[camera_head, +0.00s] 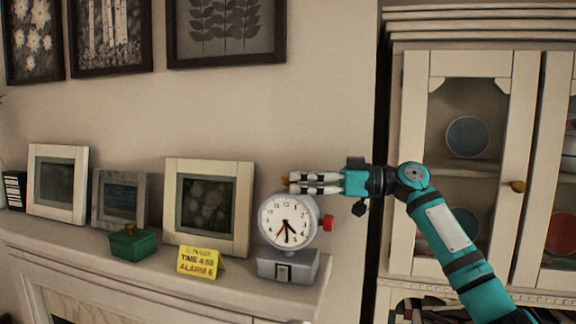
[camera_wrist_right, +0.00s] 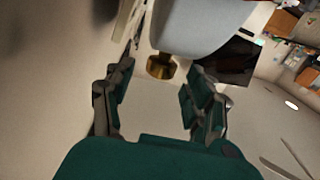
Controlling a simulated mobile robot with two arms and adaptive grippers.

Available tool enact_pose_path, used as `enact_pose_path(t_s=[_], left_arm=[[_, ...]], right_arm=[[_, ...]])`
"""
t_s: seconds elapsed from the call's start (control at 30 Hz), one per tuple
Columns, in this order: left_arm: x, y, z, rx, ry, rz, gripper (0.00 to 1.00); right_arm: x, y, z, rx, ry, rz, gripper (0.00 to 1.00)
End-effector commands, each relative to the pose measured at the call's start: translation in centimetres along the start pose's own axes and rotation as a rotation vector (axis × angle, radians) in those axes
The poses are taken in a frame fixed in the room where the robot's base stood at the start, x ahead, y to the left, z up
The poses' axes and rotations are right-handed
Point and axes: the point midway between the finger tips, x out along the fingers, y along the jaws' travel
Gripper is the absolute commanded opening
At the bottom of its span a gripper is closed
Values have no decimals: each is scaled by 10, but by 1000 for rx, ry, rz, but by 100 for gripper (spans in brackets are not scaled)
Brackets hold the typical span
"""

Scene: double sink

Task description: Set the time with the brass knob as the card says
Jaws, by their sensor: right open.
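The clock (camera_head: 287,220) is round with a white face and stands on a grey base (camera_head: 288,266) at the mantel's right end. Its short black hand points between 4 and 5, its long one near 6; a red hand points to the lower left. A yellow card (camera_head: 199,262) reads "TIME", apparently 4:30, and "ALARM 6". My right gripper (camera_head: 291,183) is level above the clock, fingers pointing left. In the wrist view, the open right gripper (camera_wrist_right: 158,82) has the brass knob (camera_wrist_right: 160,67) just ahead between its fingertips, apparently untouched. My left gripper is out of view.
A red knob (camera_head: 328,222) sticks out of the clock's right side. A green box (camera_head: 133,243) and framed pictures (camera_head: 207,208) stand left on the mantel (camera_head: 110,275). A glass-door cabinet (camera_head: 508,90) stands at right, behind my right arm.

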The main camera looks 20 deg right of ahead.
Motion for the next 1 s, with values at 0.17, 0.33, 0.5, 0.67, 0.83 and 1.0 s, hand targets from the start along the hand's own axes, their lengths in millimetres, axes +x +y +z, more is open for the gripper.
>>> enact_pose_path(t_s=[0.17,0.33,0.5,0.67,0.83,1.0], left_arm=[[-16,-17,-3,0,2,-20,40],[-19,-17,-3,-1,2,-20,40],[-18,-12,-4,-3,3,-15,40],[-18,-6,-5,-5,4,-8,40],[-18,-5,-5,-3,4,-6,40],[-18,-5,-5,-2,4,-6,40]], right_arm=[[24,0,-3,2,0,0,55],[34,0,0,1,0,0,55],[34,0,1,1,0,1,55],[34,0,1,1,0,1,46],[34,0,0,1,0,1,24],[34,0,0,1,0,1,1]])
